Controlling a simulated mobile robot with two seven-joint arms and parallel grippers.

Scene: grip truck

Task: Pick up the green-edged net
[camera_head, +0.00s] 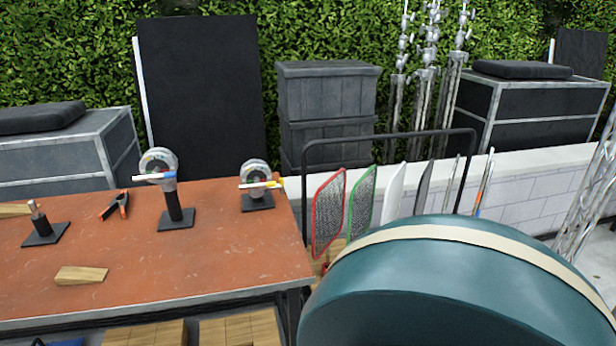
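The green-edged net (361,203) is a thin upright panel with a grey mesh and a green rim. It stands on edge in a black-framed rack (390,136), right of the table. A red-edged net (328,214) stands just to its left, and a white panel (393,195) is just to its right. The lower ends of the white and darker panels are hidden behind a large teal rounded shape. Neither of my grippers is in view.
The teal rounded shape (450,290) with a cream band fills the lower right, close to me. A reddish-brown table (130,270) at left holds clamp heads, an orange clip and wooden wedges. A low white wall (520,185), dark cases and stands are behind.

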